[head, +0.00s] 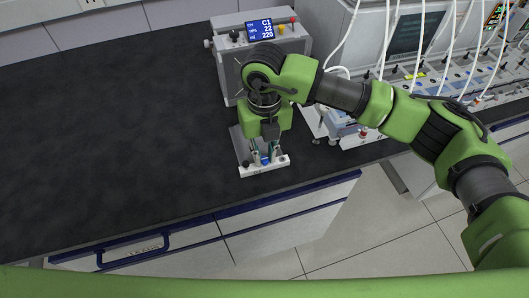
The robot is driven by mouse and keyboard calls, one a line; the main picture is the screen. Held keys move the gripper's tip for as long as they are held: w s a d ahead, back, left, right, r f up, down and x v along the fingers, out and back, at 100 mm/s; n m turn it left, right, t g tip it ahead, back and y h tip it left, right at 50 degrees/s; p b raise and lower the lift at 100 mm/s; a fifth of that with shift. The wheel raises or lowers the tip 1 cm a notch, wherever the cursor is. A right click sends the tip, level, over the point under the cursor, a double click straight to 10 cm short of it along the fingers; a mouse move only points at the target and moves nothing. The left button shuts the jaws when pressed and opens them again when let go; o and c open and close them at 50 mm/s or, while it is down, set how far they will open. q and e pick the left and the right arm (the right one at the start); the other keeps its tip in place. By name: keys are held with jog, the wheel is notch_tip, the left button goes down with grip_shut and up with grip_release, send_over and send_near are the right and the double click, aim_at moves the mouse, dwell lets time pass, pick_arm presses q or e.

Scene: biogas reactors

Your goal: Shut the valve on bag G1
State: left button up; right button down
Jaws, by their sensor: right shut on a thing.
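My right gripper (264,156) points down over a small pale metal stand (277,165) near the front edge of the dark bench. Its fingers are shut at a small blue part, which looks like the valve, at the front of the stand. The fingers and the green wrist hide most of this part, so I cannot tell how its handle is turned. No bag and no G1 label can be made out. My left gripper is not in view.
A grey instrument box (225,73) with a small blue display (260,30) stands just behind the stand. A larger lab unit (420,70) with white tubes is at the right. The bench top (110,120) is clear at the left. Drawers lie below its front edge.

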aim_at(264, 158)
jog(key=c, duration=1.9)
grip_release()
notch_tip(264, 158, up, 12)
jog(key=shift+r, duration=0.1)
